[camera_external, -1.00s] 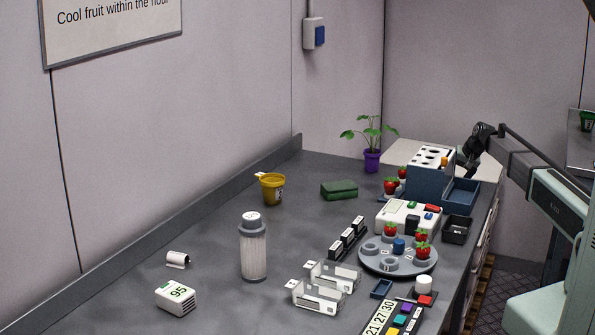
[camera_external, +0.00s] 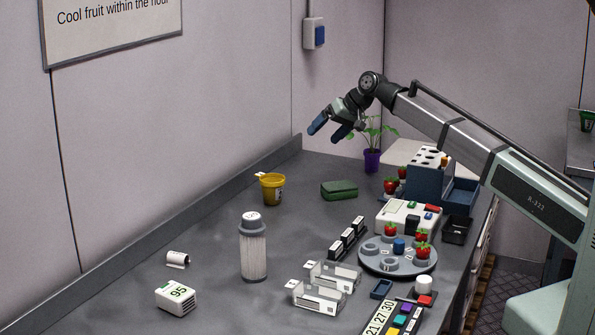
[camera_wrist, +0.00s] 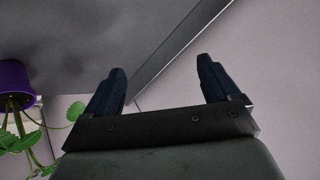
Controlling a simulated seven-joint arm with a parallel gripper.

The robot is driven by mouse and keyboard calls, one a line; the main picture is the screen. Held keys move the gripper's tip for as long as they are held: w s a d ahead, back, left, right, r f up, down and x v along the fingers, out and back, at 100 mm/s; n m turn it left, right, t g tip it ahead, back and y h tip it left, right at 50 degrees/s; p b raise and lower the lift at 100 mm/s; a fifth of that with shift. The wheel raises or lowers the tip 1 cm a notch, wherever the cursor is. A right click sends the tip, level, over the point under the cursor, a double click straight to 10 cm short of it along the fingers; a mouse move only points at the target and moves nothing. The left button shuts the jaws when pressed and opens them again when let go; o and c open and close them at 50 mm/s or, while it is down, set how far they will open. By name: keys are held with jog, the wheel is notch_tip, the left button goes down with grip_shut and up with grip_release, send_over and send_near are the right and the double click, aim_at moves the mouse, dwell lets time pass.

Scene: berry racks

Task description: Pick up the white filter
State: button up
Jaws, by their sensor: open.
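The white filter (camera_external: 253,258) looks to be the pleated white cylinder with a grey cap, standing upright on the grey bench left of centre in the external view. My gripper (camera_external: 329,130) is open and empty, raised high above the back of the bench near the wall. It is well above and to the right of the filter, far from touching it. In the wrist view my gripper (camera_wrist: 165,82) shows two dark blue fingers spread apart with nothing between them. The filter is not in the wrist view.
A yellow cup (camera_external: 272,190) and a green sponge (camera_external: 339,190) lie behind the filter. Clear holders (camera_external: 318,296) stand to its right. A potted plant (camera_external: 372,161) stands near my gripper.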

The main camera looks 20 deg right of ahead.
jog(key=s+a+r+n+g, duration=0.1)
jog(key=s+a+r+n, duration=0.15)
jog(key=s+a, duration=0.65)
jog(key=s+a+r+n+g, duration=0.1)
jog(key=s+a+n, duration=0.2)
jog(key=s+a, duration=0.65)
jog(key=n+g+h, duration=0.2)
jog(key=n, duration=0.5)
send_near(253, 216)
jog(key=x, duration=0.7)
jog(key=shift+d+f, duration=0.15)
jog(key=shift+f, duration=0.1)
jog(key=shift+x, duration=2.7)
jog(key=shift+w+r, duration=0.1)
jog(key=shift+w, duration=0.05)
jog(key=c, duration=1.4)
